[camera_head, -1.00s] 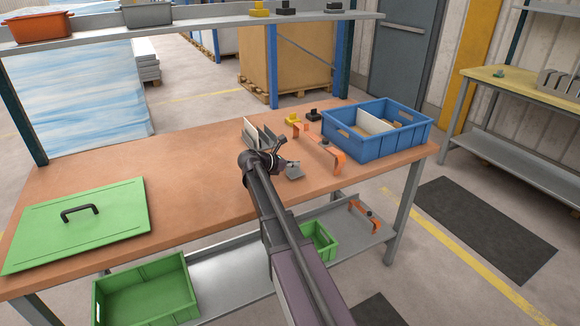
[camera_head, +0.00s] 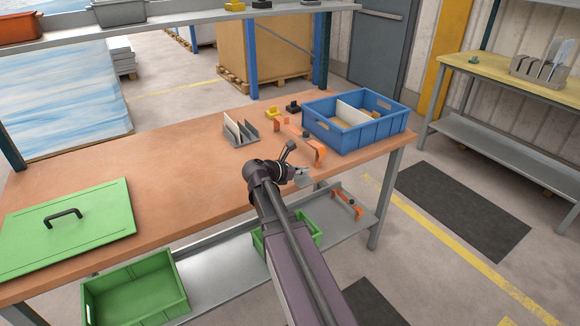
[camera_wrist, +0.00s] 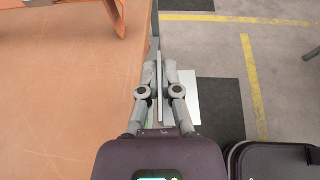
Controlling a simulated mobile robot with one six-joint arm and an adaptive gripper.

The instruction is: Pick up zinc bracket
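The zinc bracket (camera_head: 304,181) is a small grey angled plate at my gripper's tip, by the table's front edge. In the wrist view the bracket (camera_wrist: 185,98) shows a thin upright wall between my fingers and a flat flange reaching right, over the floor side of the edge. My gripper (camera_wrist: 160,83) is shut on the upright wall. In the head view my gripper (camera_head: 297,172) is small and partly hidden by its own wrist.
On the wooden table (camera_head: 185,170) stand a blue crate (camera_head: 352,138), a grey slotted rack (camera_head: 242,140), orange brackets (camera_head: 318,152) and a green lid (camera_head: 68,225). Green bins (camera_head: 137,293) sit below. The table's middle is clear.

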